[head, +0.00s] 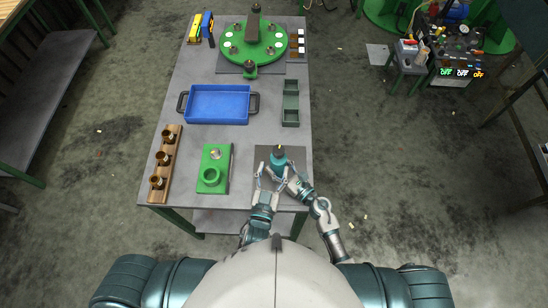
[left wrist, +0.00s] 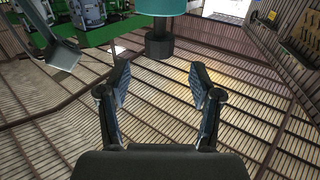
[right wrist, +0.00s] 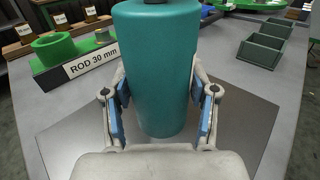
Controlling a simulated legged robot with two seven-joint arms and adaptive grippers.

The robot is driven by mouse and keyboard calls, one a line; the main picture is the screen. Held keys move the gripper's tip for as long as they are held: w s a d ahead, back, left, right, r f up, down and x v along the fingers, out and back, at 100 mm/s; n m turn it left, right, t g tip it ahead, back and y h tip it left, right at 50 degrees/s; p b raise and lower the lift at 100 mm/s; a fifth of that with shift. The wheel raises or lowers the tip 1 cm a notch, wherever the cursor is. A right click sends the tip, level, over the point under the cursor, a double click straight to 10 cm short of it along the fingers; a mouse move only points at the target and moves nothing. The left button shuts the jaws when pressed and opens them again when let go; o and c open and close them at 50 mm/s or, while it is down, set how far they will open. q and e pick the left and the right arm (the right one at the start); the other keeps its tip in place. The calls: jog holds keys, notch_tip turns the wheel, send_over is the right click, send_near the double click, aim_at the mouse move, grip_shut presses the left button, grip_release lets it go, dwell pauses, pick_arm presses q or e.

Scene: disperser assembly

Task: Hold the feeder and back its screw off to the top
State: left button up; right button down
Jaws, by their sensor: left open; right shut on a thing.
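The feeder (head: 279,159) is a teal upright cylinder with a dark top, standing over the dark mat near the table's front edge. In the right wrist view the teal feeder body (right wrist: 157,70) fills the space between the fingers of my right gripper (right wrist: 160,112), which is shut on it. My left gripper (head: 266,172) is open and empty close to the feeder. In the left wrist view, the dark screw knob (left wrist: 159,45) and part of the teal body (left wrist: 160,8) show beyond the open fingertips (left wrist: 160,78), apart from them. The screw's thread is not visible.
A green block with a ring (head: 211,180) stands left of the dark mat (head: 262,152). A wooden rack with brass-coloured cups (head: 168,152), a blue tray (head: 218,88), green bins (head: 290,103) and a round green turntable (head: 236,46) occupy the rest of the table.

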jog(key=shift+c, duration=1.2)
grip_release()
